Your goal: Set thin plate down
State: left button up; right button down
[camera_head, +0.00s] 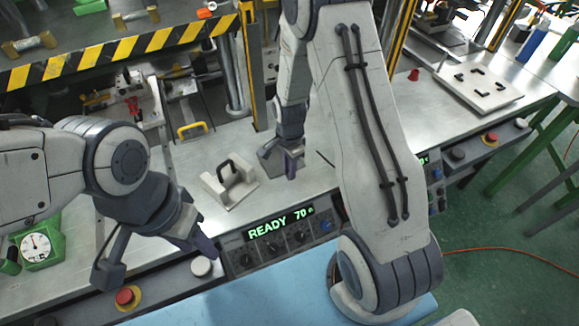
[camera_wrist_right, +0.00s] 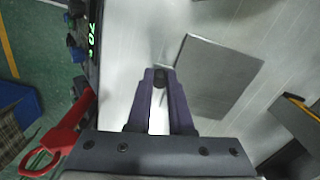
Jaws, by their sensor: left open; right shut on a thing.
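The thin plate shows in the right wrist view as a flat grey square (camera_wrist_right: 220,78) just right of my right fingertips. My right gripper (camera_wrist_right: 160,78) is shut on it, though the grip point is partly hidden by the fingers. In the head view my right gripper (camera_head: 293,168) hangs low over the metal bench, and a grey patch of the plate (camera_head: 270,157) shows at its left. I cannot tell whether the plate touches the bench. My left gripper (camera_head: 155,258) is open and empty, with its fingers wide apart at the front of the bench.
A pale block with a black handle (camera_head: 228,182) stands on the bench left of my right gripper. The control panel with the READY 70 display (camera_head: 281,223) runs along the bench front. A white board with black corner marks (camera_head: 478,87) lies at right. A red object (camera_wrist_right: 58,142) shows at lower left in the wrist view.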

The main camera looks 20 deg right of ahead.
jog(key=shift+f, duration=0.2)
jog(key=c, duration=0.8)
grip_release()
